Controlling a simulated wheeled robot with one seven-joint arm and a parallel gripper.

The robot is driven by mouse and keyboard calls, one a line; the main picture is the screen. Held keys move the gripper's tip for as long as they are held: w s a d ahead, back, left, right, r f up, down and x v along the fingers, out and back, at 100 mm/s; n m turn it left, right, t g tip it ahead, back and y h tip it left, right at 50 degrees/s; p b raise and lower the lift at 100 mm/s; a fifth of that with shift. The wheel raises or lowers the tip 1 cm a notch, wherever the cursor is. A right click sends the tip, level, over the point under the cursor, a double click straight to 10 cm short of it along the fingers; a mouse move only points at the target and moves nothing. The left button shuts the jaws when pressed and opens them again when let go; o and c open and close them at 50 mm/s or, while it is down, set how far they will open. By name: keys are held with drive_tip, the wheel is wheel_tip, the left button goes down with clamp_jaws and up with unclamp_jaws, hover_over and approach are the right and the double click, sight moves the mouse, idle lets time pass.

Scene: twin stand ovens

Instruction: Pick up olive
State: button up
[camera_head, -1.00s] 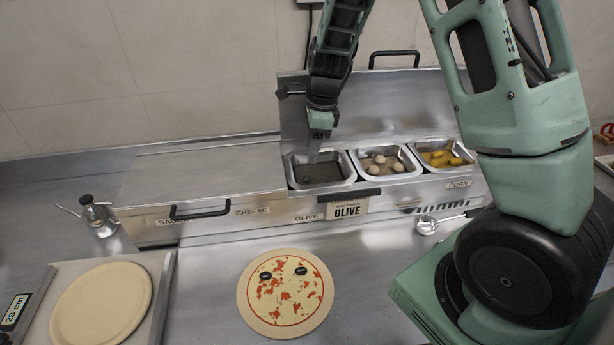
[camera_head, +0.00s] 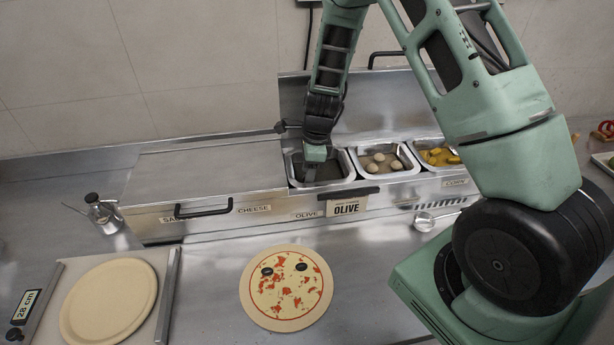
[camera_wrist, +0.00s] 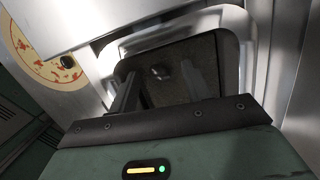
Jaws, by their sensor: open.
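The olive bin (camera_head: 349,181) is an open metal pan behind the OLIVE sign, with a dark inside. In the wrist view, one small dark olive piece (camera_wrist: 160,72) lies on the bin's dark bottom (camera_wrist: 205,65). My gripper (camera_wrist: 158,90) is open, with its two fingers apart and reaching into the bin; the olive shows between and beyond the fingertips. In the head view, my gripper (camera_head: 314,170) points down into the bin and hides part of its inside. The olive itself is not clear there.
The pizza (camera_head: 287,310) with two black olive slices lies on the counter in front. Pans of pale pieces (camera_head: 378,162) and yellow pieces (camera_head: 438,156) stand to the right. A closed lid (camera_head: 200,165) covers the left side.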

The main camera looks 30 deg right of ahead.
drive_tip(key=c, duration=0.9)
